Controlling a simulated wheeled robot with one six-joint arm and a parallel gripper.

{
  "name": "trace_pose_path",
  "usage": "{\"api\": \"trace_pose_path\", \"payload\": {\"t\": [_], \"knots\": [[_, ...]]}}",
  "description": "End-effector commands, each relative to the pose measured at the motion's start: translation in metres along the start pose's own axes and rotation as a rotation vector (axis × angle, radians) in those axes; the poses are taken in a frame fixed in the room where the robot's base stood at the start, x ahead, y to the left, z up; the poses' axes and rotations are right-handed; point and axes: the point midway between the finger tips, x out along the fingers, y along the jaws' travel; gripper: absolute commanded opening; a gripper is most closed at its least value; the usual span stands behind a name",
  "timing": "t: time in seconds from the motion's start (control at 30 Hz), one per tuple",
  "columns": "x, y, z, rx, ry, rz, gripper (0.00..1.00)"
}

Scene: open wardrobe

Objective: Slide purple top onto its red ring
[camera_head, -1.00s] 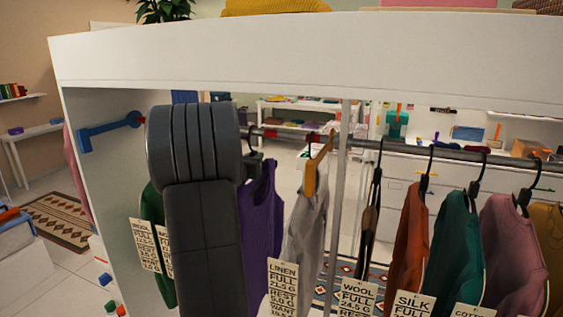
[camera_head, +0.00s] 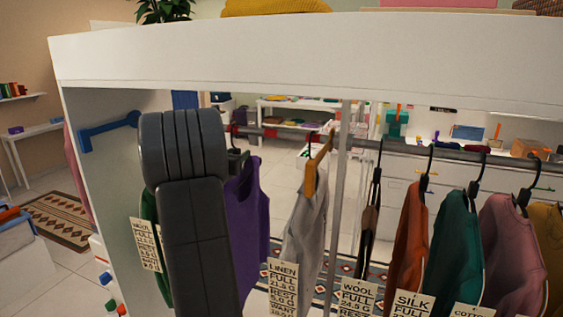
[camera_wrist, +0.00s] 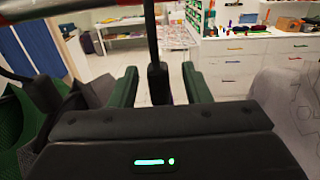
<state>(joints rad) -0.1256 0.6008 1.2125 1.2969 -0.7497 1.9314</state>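The purple top (camera_head: 246,215) hangs on a dark hanger below the rail (camera_head: 290,136), just right of my arm, which covers its left part. Its hook reaches up to the rail. A red band (camera_head: 270,133) shows on the rail to the right of that hook; more red shows close to the hook, too small to make out. In the wrist view, the two green fingers of my gripper (camera_wrist: 160,88) stand apart, one on each side of a black hanger neck (camera_wrist: 157,82), with gaps visible on both sides.
A light grey top (camera_head: 305,225) on an orange-and-wood hanger hangs to the right of the purple one. Dark, rust, teal and pink garments follow further right. A green garment (camera_head: 149,205) is mostly behind my arm at left. A blue bracket (camera_head: 108,128) sits on the left wall.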

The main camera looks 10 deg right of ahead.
Motion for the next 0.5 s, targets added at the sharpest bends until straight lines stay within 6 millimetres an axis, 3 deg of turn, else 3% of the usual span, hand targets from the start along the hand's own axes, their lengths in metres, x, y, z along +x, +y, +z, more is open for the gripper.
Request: {"api": "trace_pose_path", "payload": {"t": [0.27,0.5], "knots": [[-0.004,0.000,-0.002,0.000,0.002,0.001,0.44],[-0.043,0.001,-0.006,0.000,0.003,0.004,0.44]]}}
